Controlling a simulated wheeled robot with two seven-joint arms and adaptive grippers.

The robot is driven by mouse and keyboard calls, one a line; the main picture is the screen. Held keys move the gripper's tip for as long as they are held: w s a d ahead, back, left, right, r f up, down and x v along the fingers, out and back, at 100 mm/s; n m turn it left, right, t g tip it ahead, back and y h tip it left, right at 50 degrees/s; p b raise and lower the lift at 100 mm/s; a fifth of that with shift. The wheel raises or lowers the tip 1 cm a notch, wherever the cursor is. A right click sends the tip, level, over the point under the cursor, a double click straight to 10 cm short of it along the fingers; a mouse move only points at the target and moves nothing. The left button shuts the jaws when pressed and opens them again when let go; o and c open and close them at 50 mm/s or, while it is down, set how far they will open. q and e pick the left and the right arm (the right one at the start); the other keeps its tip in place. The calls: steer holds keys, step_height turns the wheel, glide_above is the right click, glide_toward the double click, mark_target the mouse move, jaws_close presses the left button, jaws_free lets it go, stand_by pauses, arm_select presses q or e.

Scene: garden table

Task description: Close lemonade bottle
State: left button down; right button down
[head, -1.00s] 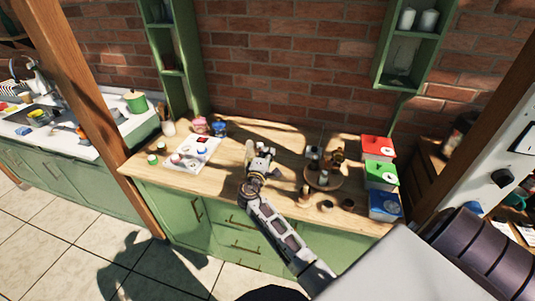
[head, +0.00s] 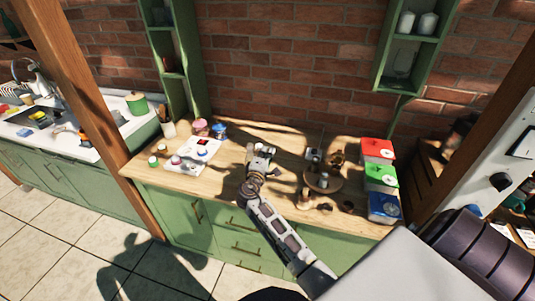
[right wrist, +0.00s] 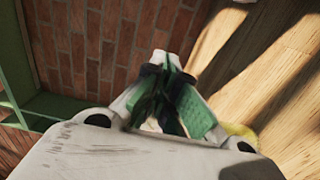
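My right gripper (head: 262,152) is over the middle of the wooden counter, towards its back. A small pale upright shape (head: 250,150) shows at its left side; I cannot tell whether it is the lemonade bottle or part of the gripper. In the right wrist view the dark and green fingers (right wrist: 168,95) come close together, blurred, and I cannot tell whether they hold anything. A yellow rounded edge (right wrist: 240,131) shows just right of the fingers, mostly hidden. I cannot make out the bottle or its cap for sure. My left gripper is out of view.
The wooden counter (head: 225,174) has a white tray (head: 180,166) with small items at left. A round wooden stand (head: 330,184) with cups is to the right, beside red (head: 377,149), green (head: 381,176) and blue (head: 384,207) boxes. A brick wall (head: 290,75) rises behind.

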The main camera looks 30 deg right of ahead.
mark_target(260, 145)
steer(key=shift+w+a+r, duration=0.25)
steer(key=shift+w+r, duration=0.05)
steer(key=shift+r, duration=0.4)
stand_by(0.4)
steer(key=shift+w+a+r+p, duration=0.35)
steer(key=shift+w+r, duration=0.05)
steer(key=shift+r, duration=0.1)
stand_by(0.6)
steer(key=shift+w+a+r, duration=0.45)
steer(key=shift+w, duration=0.05)
stand_by(0.7)
steer(key=shift+s+d, duration=0.15)
stand_by(0.4)
steer(key=shift+s+d+r, duration=0.15)
steer(key=shift+s+d, duration=0.05)
steer(key=shift+s, duration=0.05)
steer(key=shift+s, duration=0.1)
stand_by(0.5)
steer(key=s+a+r+p, duration=0.1)
steer(key=s+a+r, duration=0.1)
steer(key=s+a, duration=0.2)
steer(key=shift+s+a+p, duration=0.25)
steer(key=shift+a+p, duration=0.15)
steer(key=shift+a, duration=0.25)
stand_by(1.1)
